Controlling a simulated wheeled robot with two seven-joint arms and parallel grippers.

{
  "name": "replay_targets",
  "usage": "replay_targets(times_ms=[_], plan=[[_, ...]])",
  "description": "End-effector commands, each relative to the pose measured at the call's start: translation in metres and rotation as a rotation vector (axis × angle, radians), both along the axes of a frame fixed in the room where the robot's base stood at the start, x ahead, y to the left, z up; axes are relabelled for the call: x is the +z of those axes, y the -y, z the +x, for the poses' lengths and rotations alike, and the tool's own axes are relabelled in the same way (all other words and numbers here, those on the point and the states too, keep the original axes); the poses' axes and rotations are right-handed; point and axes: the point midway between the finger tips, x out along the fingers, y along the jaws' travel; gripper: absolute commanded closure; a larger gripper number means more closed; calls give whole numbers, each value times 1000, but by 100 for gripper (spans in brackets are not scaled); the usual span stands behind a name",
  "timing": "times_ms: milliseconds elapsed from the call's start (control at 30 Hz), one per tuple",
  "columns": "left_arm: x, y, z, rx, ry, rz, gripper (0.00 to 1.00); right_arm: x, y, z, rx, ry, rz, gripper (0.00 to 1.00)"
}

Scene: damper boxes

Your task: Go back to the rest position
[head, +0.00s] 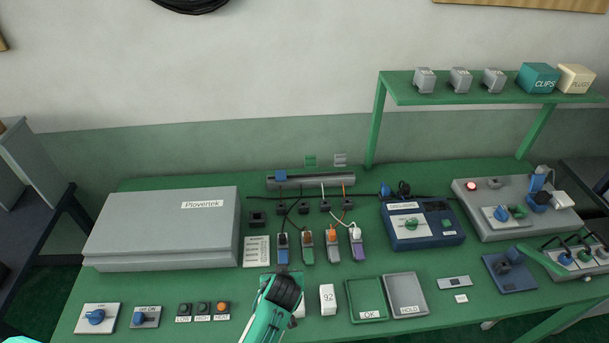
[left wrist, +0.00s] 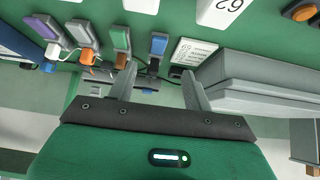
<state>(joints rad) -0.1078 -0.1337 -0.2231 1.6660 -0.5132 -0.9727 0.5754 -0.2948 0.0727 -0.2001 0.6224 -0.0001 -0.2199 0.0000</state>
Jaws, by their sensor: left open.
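My left gripper (head: 286,291) reaches in from the bottom of the head view, over the front middle of the green table (head: 400,327). In the left wrist view the two fingers of this gripper (left wrist: 158,78) stand apart with nothing held between them. Its fingertips are hidden behind the wrist in the head view. A row of tagged plugs, blue (head: 283,248), green (head: 307,246), orange-topped grey (head: 333,246) and purple (head: 357,246), stands beyond it. My right gripper is not in view.
A large grey Plovertek case (head: 165,228) lies at left. A white block marked 92 (head: 328,299), a green OK tray (head: 381,315) and a grey HOLD tray (head: 424,308) sit right of my gripper. Switch boxes line the front left. A raised shelf (head: 430,97) stands at back right.

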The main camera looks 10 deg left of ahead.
Motion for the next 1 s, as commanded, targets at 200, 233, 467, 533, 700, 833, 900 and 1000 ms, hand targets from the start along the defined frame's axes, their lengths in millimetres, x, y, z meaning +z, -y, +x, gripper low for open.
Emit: replay_targets(times_ms=[200,233,467,533,700,833,900,1000], plan=[[2,-9,-11,-2,-18,5,49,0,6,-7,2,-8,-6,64],[3,-14,-18,-3,-31,6,49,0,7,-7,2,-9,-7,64],[34,-59,-102,-75,-178,15,49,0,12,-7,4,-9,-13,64],[47,-68,-128,-117,-220,15,49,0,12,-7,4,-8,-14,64],[73,-79,-172,-208,-291,14,49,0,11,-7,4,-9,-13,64],[89,-82,-197,-268,-329,15,49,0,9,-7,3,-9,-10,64],[97,-83,-209,-297,-344,15,49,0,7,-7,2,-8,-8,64],[109,-85,-225,-342,-365,16,49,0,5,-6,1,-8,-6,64]])
